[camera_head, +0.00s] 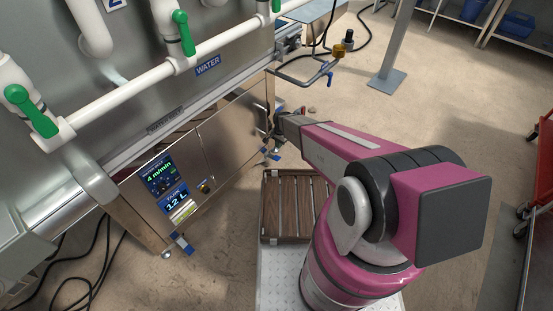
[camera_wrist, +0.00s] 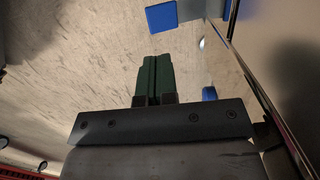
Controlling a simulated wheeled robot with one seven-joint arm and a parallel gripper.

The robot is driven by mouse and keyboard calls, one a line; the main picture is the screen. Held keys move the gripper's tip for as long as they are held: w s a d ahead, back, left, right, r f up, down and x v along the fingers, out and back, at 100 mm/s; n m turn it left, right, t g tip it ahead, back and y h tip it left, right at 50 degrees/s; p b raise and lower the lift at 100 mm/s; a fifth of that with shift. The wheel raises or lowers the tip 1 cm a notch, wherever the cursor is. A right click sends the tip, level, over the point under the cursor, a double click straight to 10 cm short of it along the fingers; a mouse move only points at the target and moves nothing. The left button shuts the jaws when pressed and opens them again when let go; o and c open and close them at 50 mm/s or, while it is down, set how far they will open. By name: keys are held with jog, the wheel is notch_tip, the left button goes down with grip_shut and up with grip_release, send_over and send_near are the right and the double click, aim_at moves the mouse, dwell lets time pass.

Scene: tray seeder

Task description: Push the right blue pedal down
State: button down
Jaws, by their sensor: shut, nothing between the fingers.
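Blue pedal parts (camera_head: 273,156) show low at the right end of the steel machine in the head view, small and partly unclear. Another blue pedal (camera_head: 184,244) is at the machine's lower left corner. In the wrist view a flat blue plate (camera_wrist: 161,16) lies beyond the fingertips at the top, and a smaller blue piece (camera_wrist: 208,93) is to the right of the fingers; I cannot tell which of them is the right pedal. My gripper (camera_wrist: 153,60) is shut and empty, its green fingers together, apart from both in the picture. In the head view the gripper is small and dark by the machine's right end.
The steel machine (camera_head: 225,135) with a display panel (camera_head: 168,185) stands close to my arm. A brown slatted crate (camera_head: 270,238) sits below the arm. Thin pipes (camera_head: 300,78) and cables lie past the machine's right end. A grey post (camera_head: 398,45) stands on open floor behind.

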aim_at(277, 157)
jog(key=shift+w+a+f, duration=0.15)
jog(key=shift+a+f, duration=0.1)
jog(key=shift+f, duration=0.3)
jog(key=shift+s+a+f, duration=0.1)
jog(key=shift+s+f, duration=0.05)
jog(key=shift+f, duration=1.6)
jog(key=shift+s+a+f, duration=0.1)
jog(key=shift+s+f, duration=0.05)
jog(key=shift+f, duration=1.55)
